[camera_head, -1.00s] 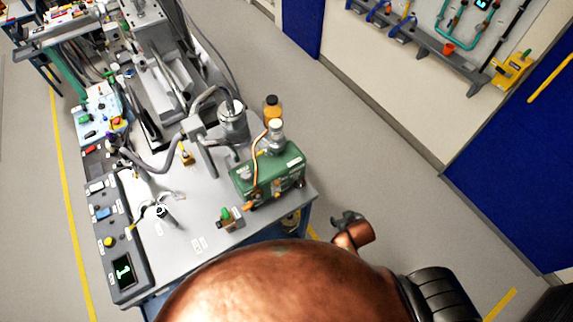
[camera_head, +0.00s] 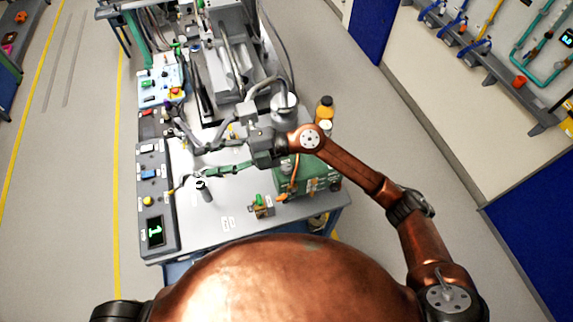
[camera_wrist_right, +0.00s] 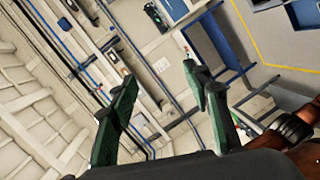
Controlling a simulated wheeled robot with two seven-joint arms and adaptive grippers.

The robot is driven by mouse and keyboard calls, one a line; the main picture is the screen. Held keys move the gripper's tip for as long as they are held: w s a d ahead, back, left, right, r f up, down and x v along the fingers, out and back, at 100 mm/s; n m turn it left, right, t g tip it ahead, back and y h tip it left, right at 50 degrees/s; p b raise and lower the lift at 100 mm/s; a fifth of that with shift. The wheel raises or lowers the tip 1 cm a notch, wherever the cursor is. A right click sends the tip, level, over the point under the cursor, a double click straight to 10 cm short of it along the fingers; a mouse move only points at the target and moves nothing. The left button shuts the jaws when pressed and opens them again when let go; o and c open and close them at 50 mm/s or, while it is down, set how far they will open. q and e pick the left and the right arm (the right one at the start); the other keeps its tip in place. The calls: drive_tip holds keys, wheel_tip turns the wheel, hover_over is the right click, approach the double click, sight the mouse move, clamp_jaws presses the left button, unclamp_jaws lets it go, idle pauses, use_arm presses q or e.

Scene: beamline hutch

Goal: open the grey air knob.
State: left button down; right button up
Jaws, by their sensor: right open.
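I cannot single out the grey air knob for sure. A small grey post (camera_head: 207,194) with a ring-like top stands on the front left of the table, and I cannot tell whether it is the knob. My right gripper (camera_head: 212,174) reaches in from the right, above the table, with its green fingers pointing left close to that post. I cannot tell how high it is above it. In the right wrist view my right gripper (camera_wrist_right: 160,75) is open, with nothing between its fingers. My left gripper is not in view.
A control strip (camera_head: 155,195) with buttons and a green display lines the table's left edge. A green pump box (camera_head: 318,184) stands under my right forearm. A small green-topped valve (camera_head: 262,205) is at the front edge. Metal apparatus (camera_head: 225,50) fills the back.

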wheel_tip(320, 180, down, 6)
drive_tip(key=d+n+h, duration=0.1)
drive_tip(key=d+h, duration=0.1)
drive_tip(key=h, duration=0.2)
drive_tip(key=m+t+h, duration=0.2)
drive_tip(key=t+h, duration=0.1)
drive_tip(key=h, duration=0.9)
hover_over(286, 167)
wheel_tip(286, 167, down, 7)
drive_tip(key=shift+s+d+r, duration=0.1)
drive_tip(key=shift+d+f, duration=0.1)
drive_tip(key=shift+f, duration=0.3)
wheel_tip(286, 167, down, 7)
drive_tip(key=shift+r+p, duration=0.15)
drive_tip(key=shift+p, duration=0.8)
drive_tip(key=shift+c, duration=0.3)
drive_tip(key=c, duration=1.1)
